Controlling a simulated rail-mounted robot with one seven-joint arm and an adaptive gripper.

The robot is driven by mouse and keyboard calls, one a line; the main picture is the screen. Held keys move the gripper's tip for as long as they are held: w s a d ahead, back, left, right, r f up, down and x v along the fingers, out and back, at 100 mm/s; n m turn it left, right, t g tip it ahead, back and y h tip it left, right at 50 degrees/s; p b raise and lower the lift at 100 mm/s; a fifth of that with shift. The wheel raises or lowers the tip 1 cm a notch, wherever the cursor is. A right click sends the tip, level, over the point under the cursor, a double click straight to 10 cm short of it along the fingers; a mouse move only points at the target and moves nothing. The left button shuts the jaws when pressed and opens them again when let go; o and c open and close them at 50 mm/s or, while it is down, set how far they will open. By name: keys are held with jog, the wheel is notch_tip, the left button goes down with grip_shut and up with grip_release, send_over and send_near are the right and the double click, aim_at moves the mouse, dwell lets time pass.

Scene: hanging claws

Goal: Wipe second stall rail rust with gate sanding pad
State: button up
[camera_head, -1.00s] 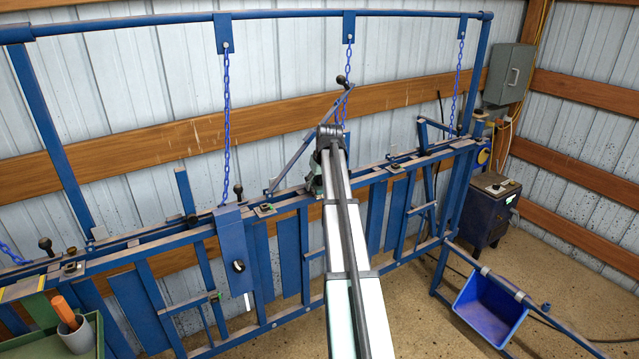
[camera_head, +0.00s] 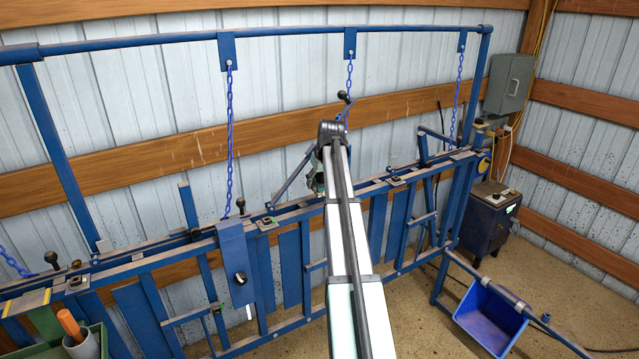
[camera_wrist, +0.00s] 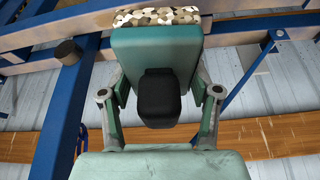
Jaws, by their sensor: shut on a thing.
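In the wrist view my gripper (camera_wrist: 160,92) is shut on the sanding pad (camera_wrist: 155,45), a teal block with a speckled brown-and-white far face and a black part in its middle. In the head view a small greenish part of my gripper (camera_head: 318,183) shows left of my arm, which hides most of it. It appears near the blue stall rail (camera_head: 285,217), which runs across the picture with brownish top surfaces. I cannot tell whether the pad touches the rail, or pick out a separate rust patch.
Blue chains (camera_head: 229,130) hang from the upper bar. A blue box with a black knob (camera_head: 236,265) is fixed to the rail front. Black-knobbed levers (camera_head: 241,205) stand along the rail. A blue bin (camera_head: 490,318) hangs at lower right. A grey cup (camera_head: 82,345) is at lower left.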

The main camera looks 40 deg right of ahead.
jog(key=shift+r+p, duration=0.75)
jog(key=shift+r, duration=0.8)
